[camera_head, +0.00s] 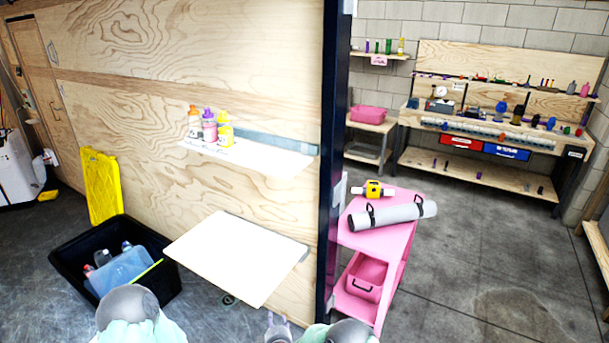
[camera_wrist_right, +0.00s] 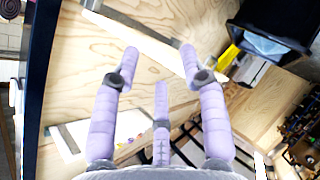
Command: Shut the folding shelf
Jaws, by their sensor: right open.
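The folding shelf (camera_head: 235,258) is a pale board standing out from the plywood wall, roughly level, below a narrower fixed shelf. In the right wrist view its board (camera_wrist_right: 145,40) shows as a pale strip near the top. My right gripper (camera_head: 278,325) is at the bottom edge of the head view, below and to the right of the board's near corner. In the right wrist view its lilac fingers (camera_wrist_right: 160,75) are spread, with nothing between them. Part of my left arm shows at the bottom left of the head view, but its gripper is not visible.
The upper shelf (camera_head: 270,157) holds several bottles (camera_head: 209,127). A black crate (camera_head: 65,267) with bottles stands left of the folding shelf, by a yellow lid (camera_head: 101,187). A dark post (camera_head: 333,130) ends the wall; a pink cart (camera_head: 380,243) stands beyond it.

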